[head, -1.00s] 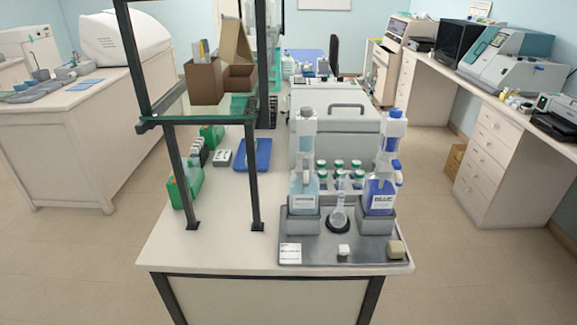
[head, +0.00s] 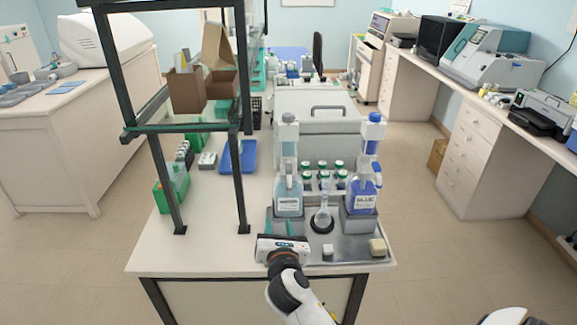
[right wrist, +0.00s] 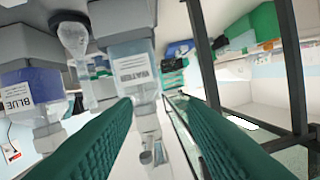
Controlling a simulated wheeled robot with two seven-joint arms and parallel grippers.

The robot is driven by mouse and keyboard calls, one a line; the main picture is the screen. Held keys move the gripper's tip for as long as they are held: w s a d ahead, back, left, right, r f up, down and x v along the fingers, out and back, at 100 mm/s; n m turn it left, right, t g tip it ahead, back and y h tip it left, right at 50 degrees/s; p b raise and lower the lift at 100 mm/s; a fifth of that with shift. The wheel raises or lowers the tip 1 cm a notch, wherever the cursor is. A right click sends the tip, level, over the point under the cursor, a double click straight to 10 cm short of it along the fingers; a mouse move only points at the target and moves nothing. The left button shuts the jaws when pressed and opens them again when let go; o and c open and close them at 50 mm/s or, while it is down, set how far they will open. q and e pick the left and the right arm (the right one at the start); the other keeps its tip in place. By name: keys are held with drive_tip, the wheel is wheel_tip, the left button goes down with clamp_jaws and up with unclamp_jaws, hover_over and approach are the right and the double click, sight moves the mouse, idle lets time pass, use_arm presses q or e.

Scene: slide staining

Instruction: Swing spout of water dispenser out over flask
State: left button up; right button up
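The water dispenser (head: 288,190) is a clear bottle of pale blue liquid with a white label and a tall pump head. It stands upright in a grey holder at the tray's left. The direction of its spout is too small to tell. The glass flask (head: 322,216) stands right of it in a dark ring; it also shows in the right wrist view (right wrist: 76,42). My right gripper (head: 279,229) is in front of the water dispenser, low over the tray's front left. In the right wrist view its green fingers (right wrist: 152,103) are apart and empty, with the labelled bottle (right wrist: 130,72) beyond them. My left gripper is out of view.
A blue-liquid dispenser (head: 363,195) stands right of the flask on the grey tray (head: 350,250). Several green-capped vials (head: 323,170) stand behind. A dark-framed shelf (head: 243,180) rises at the left. A small beige block (head: 378,247) sits at the front right.

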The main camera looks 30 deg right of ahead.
drive_tip(key=n+h, duration=0.1)
drive_tip(key=h, duration=0.1)
approach(289, 173)
drive_tip(key=shift+n+t, duration=0.3)
drive_tip(key=shift+t, duration=0.1)
drive_tip(key=x, duration=0.4)
drive_tip(key=p+x, duration=0.1)
drive_tip(key=x, duration=0.2)
drive_tip(key=p+x, duration=0.1)
drive_tip(key=x, duration=0.3)
drive_tip(key=shift+w+d+f, duration=0.25)
drive_tip(key=shift+d+f, duration=0.05)
drive_tip(key=shift+f, duration=0.05)
clamp_jaws()
